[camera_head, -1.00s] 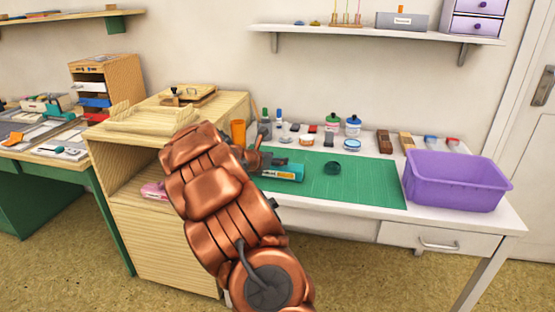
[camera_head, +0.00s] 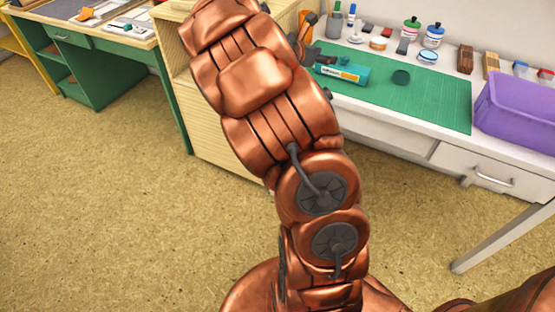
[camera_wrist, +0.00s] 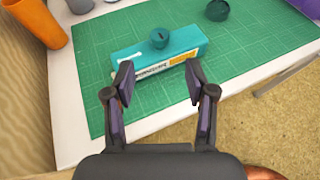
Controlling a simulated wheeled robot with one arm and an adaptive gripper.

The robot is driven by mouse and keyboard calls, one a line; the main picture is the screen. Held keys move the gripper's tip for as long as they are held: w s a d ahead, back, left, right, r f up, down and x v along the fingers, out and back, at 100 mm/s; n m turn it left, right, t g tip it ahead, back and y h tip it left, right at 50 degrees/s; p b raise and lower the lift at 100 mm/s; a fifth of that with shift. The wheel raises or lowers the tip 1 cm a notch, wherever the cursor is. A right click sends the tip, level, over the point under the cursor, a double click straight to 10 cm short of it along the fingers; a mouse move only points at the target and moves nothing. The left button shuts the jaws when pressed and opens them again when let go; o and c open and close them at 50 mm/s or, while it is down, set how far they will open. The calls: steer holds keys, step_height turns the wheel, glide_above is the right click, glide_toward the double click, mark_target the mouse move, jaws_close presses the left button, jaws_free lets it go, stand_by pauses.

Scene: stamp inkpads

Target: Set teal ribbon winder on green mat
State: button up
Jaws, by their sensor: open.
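A long teal box (camera_wrist: 135,57) with a printed label on its side lies on the green mat (camera_wrist: 92,35). A small round teal piece (camera_wrist: 158,38) sits on top of the box. I cannot tell for certain which of these is the ribbon winder. In the head view the box (camera_head: 350,76) lies near the mat's left end, and the mat (camera_head: 430,100) runs to its right. My gripper (camera_wrist: 160,78) is open and empty, its fingertips apart near the labelled side of the box. In the head view my gripper (camera_head: 308,50) is partly hidden by my arm.
A dark teal round piece (camera_wrist: 217,10) lies on the mat beyond the box. An orange cup (camera_wrist: 35,22) stands at the left. A purple bin (camera_head: 520,110) stands at the right; bottles and blocks line the back. The mat's right part is clear.

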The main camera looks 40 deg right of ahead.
steer(key=s+a+f+m+g+y, duration=0.1)
steer(key=s+a+m+y, duration=0.3)
steer(key=s+a, duration=0.5)
steer(key=s+a+f+m+y, duration=0.3)
steer(key=s+a+m+y, duration=0.2)
steer(key=a, duration=1.6)
steer(key=s+a+f+m+g+y, duration=0.1)
steer(key=s+a+m+y, duration=0.3)
steer(key=s+a+m, duration=0.4)
steer(key=s+a+f, duration=0.1)
steer(key=s+a, duration=0.4)
steer(key=a, duration=0.2)
steer(key=shift+a+g, duration=0.3)
steer(key=shift+a, duration=0.1)
step_height(320, 180, up, 18)
steer(key=t+p, duration=0.1)
steer(key=p, duration=1.6)
steer(key=shift+w+r, duration=0.25)
